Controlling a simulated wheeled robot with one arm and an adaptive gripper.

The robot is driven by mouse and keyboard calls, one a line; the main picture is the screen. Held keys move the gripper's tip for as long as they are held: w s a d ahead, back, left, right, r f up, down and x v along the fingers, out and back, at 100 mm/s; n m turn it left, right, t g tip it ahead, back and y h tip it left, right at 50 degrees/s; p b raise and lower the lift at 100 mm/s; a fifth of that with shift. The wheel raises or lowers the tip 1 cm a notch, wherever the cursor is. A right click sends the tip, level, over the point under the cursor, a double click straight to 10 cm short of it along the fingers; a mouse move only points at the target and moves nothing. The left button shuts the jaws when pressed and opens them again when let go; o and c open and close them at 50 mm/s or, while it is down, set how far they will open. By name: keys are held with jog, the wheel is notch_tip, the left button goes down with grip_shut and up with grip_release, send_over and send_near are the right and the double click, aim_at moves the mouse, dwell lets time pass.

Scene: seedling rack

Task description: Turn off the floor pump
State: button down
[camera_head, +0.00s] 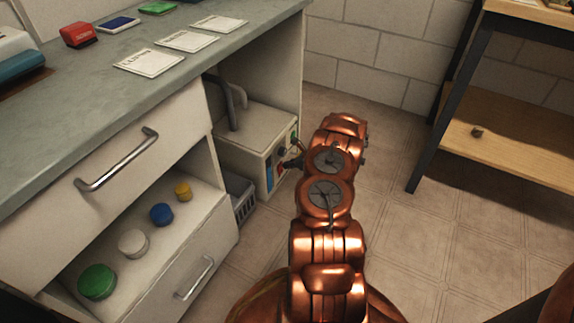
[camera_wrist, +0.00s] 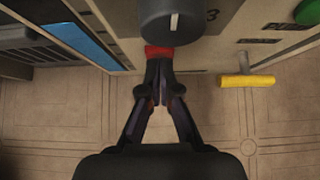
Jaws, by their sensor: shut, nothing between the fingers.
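The floor pump (camera_head: 240,140) is a cream box on the floor in the opening under the counter, with a grey hose (camera_head: 236,108) on top. Its front panel fills the top of the wrist view. The panel has a dark round knob (camera_wrist: 172,18) with a white mark, a red part (camera_wrist: 159,51) below it, a yellow-handled lever (camera_wrist: 247,81) and a green button (camera_wrist: 308,12). My gripper (camera_wrist: 161,80) is shut and empty, its fingertips at the red part and partly hiding it. I cannot tell whether they touch. In the head view my gripper (camera_head: 290,163) is close to the panel.
A grey basket (camera_head: 243,205) sits on the floor beside the pump. An open drawer (camera_head: 200,207) with coloured caps is at left, under the counter (camera_head: 110,90). A wooden-shelved rack (camera_head: 500,140) stands at right. Tiled floor between is clear.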

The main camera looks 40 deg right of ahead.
jog(key=p+v, duration=0.4)
jog(key=v, duration=0.8)
jog(key=shift+r, duration=0.35)
jog(key=shift+s+a, duration=0.1)
